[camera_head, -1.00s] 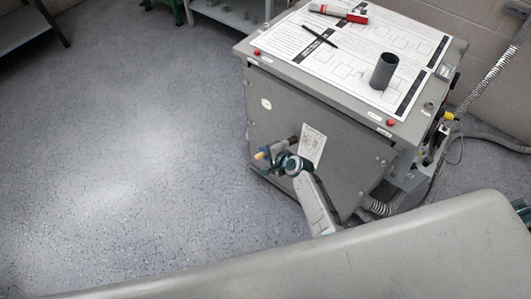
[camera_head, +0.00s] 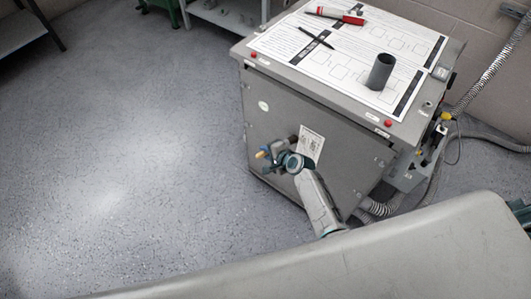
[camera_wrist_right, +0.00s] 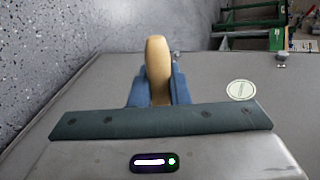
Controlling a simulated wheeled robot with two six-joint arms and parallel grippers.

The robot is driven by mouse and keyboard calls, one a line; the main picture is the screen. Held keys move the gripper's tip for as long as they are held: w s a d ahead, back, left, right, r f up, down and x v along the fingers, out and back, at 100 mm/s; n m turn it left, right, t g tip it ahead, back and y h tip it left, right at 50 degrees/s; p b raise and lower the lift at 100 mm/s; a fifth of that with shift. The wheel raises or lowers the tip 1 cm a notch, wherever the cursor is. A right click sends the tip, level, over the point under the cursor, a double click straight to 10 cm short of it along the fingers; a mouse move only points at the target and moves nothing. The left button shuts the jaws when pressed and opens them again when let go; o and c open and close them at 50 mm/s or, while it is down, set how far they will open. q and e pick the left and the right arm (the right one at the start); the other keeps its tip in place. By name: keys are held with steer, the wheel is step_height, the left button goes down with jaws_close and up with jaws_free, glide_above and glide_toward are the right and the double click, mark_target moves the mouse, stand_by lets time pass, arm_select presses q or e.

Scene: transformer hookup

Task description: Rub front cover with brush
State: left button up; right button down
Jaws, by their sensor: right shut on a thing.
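The transformer is a grey box, and its front cover (camera_head: 282,118) faces me with a white label and a round sticker. My right gripper (camera_head: 268,152) is in front of the cover's lower middle in the head view. In the right wrist view my right gripper (camera_wrist_right: 156,88) is shut on the brush, whose tan wooden handle (camera_wrist_right: 158,62) stands between the blue fingers. The brush's bristles are hidden, so I cannot tell whether they touch the cover. The round sticker (camera_wrist_right: 241,90) shows right of the fingers. My left gripper is not in view.
On the box top lie printed sheets (camera_head: 300,45), a red-and-white marker (camera_head: 336,15), a black pen (camera_head: 316,39) and an upright dark grey cylinder (camera_head: 381,72). Hoses and cables (camera_head: 480,85) run along the right side. The floor (camera_head: 110,150) at left is clear.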

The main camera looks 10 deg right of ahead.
steer(key=shift+s+d, duration=0.1)
steer(key=shift+s+d+p, duration=0.95)
steer(key=shift+s+d, duration=1.45)
steer(key=shift+s, duration=0.7)
steer(key=shift+w+a, duration=0.85)
steer(key=shift+w, duration=0.25)
steer(key=shift+w+a, duration=0.8)
steer(key=shift+w, duration=0.25)
steer(key=shift+w+a, duration=0.85)
steer(key=shift+w, duration=0.25)
steer(key=shift+s+a, duration=0.1)
steer(key=shift+s, duration=0.05)
